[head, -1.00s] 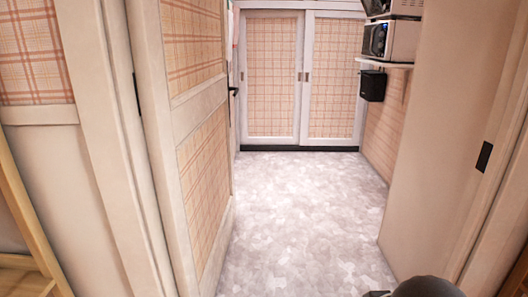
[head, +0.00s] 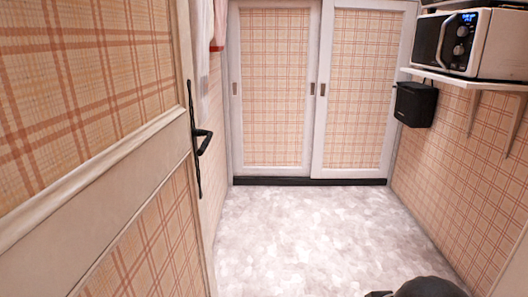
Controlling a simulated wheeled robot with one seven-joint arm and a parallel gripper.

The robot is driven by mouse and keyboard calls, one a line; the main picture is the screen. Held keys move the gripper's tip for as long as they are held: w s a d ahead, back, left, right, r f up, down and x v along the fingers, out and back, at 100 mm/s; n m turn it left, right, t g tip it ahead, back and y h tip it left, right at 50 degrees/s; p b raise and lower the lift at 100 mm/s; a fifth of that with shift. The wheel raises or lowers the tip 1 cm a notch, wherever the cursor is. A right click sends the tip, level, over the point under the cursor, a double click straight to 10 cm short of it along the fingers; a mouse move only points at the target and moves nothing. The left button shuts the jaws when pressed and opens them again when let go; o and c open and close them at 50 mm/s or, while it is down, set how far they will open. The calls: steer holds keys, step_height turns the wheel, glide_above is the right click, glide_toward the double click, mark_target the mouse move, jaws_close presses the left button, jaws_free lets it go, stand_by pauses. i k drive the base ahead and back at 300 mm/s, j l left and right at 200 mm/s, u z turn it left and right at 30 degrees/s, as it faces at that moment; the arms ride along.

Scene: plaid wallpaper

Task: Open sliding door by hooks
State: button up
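A sliding door with two white-framed plaid panels stands shut at the far end of the room in the head view. The left panel (head: 275,88) has a small dark recessed pull (head: 235,88) near its left edge and another (head: 312,89) near its right edge. The right panel (head: 368,90) has a pull (head: 323,89) near its left edge. The panels meet in the middle. A dark rounded part of my own body shows at the bottom right edge. My gripper's fingers cannot be made out in this view.
An open hinged plaid door (head: 90,150) with a black lever handle (head: 201,142) fills the left side. On the right wall a shelf (head: 465,79) bears a microwave (head: 462,42), with a black box (head: 415,104) below. The pale floor (head: 300,230) between is clear.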

mark_target(273, 47)
steer(key=i, duration=2.35)
